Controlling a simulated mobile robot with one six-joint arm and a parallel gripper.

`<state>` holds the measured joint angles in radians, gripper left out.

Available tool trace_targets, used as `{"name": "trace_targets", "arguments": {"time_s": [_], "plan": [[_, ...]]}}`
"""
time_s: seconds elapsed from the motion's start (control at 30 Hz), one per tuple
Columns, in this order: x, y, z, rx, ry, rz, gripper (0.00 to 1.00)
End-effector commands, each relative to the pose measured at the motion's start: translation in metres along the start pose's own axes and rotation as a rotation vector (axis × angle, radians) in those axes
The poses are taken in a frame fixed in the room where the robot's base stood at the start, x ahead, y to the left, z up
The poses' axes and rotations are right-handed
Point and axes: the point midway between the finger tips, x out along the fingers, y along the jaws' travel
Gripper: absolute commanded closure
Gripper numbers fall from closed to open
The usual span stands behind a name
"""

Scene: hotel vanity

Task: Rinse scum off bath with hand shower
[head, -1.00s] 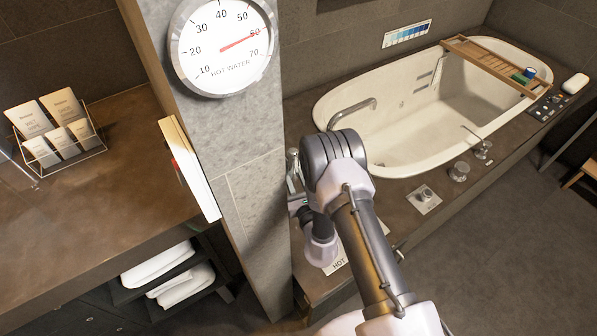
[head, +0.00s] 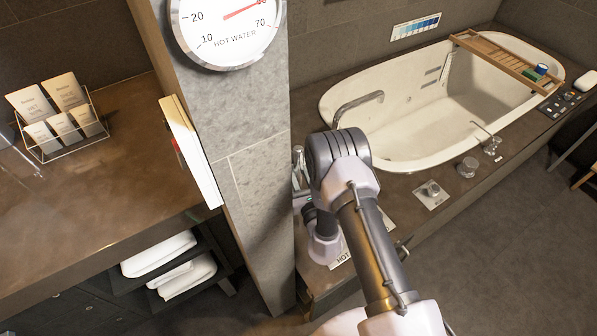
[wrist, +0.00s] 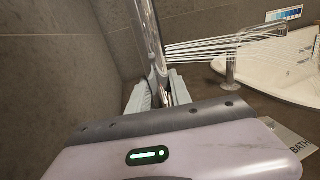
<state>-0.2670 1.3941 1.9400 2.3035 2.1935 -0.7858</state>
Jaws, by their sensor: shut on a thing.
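The white oval bath (head: 335,103) is set in a dark stone deck at the right of the head view, and its near end shows in the wrist view (wrist: 290,92). I cannot make out scum on it for sure. My gripper (wrist: 160,92) is shut on the upright chrome hand shower (wrist: 150,38). Thin water jets (wrist: 215,46) leave the hand shower to the right, passing by the bath spout (wrist: 231,62) towards the bath's end. In the head view my arm hides most of the gripper; a bit of chrome (head: 298,160) shows beside it.
A tiled pillar with a hot-water dial (head: 225,22) stands close left of my arm. A wooden bath tray (head: 500,58) spans the far end. Taps (head: 467,167) line the front deck. A sachet rack (head: 62,125) stands on the left counter.

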Motion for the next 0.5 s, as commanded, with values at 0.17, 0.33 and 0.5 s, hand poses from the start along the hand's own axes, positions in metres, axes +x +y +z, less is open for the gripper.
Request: {"name": "trace_targets", "arguments": {"time_s": [0.17,0.33,0.5], "plan": [[0.000,0.000,-0.012,0.000,-0.001,0.000,1.00],[0.000,0.000,-0.022,0.000,-0.001,0.000,1.00],[0.000,0.000,-0.030,0.000,0.000,0.000,1.00]]}}
